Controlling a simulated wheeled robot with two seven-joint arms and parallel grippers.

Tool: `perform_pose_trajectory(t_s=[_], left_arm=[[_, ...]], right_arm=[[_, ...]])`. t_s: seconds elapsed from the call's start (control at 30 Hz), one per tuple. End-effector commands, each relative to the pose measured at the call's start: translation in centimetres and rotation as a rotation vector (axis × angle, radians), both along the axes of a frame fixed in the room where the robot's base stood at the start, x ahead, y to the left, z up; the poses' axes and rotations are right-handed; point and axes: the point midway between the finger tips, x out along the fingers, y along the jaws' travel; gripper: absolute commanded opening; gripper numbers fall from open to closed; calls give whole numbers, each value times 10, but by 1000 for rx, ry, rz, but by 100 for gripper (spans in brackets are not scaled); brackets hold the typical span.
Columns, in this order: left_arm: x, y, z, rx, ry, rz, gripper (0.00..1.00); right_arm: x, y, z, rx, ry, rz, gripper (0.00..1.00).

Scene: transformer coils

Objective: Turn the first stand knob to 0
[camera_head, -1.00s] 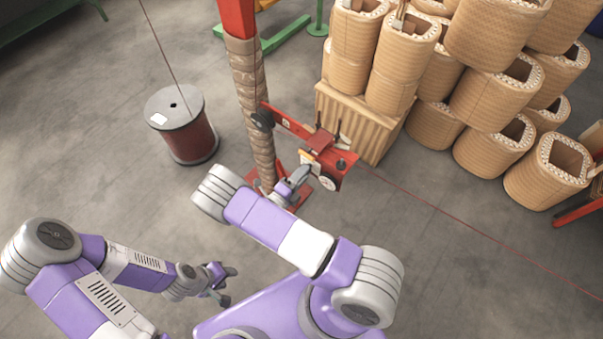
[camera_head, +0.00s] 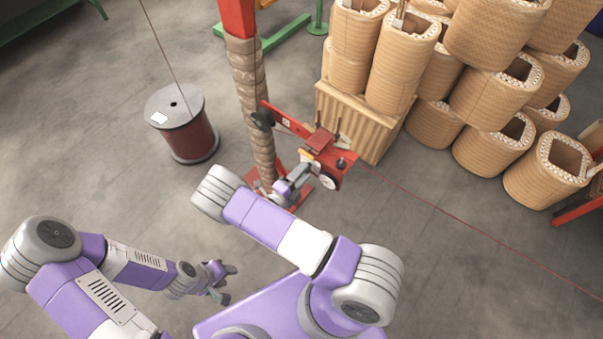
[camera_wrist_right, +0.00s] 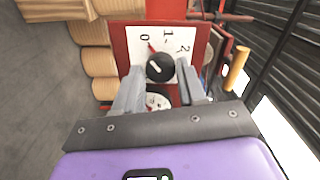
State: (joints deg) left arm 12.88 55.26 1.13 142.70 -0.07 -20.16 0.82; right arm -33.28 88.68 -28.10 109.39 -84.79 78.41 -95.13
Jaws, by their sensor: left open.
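The red stand (camera_head: 325,152) stands beside the wrapped post in the head view. In the right wrist view, its black round knob (camera_wrist_right: 160,67) sits on a white plate (camera_wrist_right: 133,45) marked 0, 1 and 2. A red pointer at the knob's upper left points near the 0. My right gripper (camera_wrist_right: 160,72) is open, one finger on each side of the knob in this view; I see no contact. It also shows just left of the stand head in the head view (camera_head: 304,176). My left gripper (camera_head: 230,283) is open and empty, low at the left.
A dark red wire spool (camera_head: 190,135) stands on the floor left of the wrapped post (camera_head: 248,85). Stacked tan coils (camera_head: 490,100) and a ribbed crate (camera_head: 350,120) stand behind and right. A thin red wire (camera_head: 450,215) runs off right.

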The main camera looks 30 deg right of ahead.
Motion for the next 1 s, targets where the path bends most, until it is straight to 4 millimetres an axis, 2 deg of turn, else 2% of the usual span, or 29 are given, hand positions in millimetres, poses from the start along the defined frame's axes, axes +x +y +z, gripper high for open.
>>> perform_pose_trajectory(t_s=[0.03,0.1,0.47,0.8,1.0], left_arm=[[0,0,0,0,0,0,43],[0,0,0,0,0,0,43],[0,0,0,0,0,0,43],[0,0,1,0,0,0,43],[0,0,0,0,0,0,43]], right_arm=[[0,0,0,0,0,0,49],[0,0,0,-1,-1,0,60],[-1,5,1,1,-3,2,60],[-21,54,0,1,-3,3,60],[-28,69,0,-1,-3,1,60]])
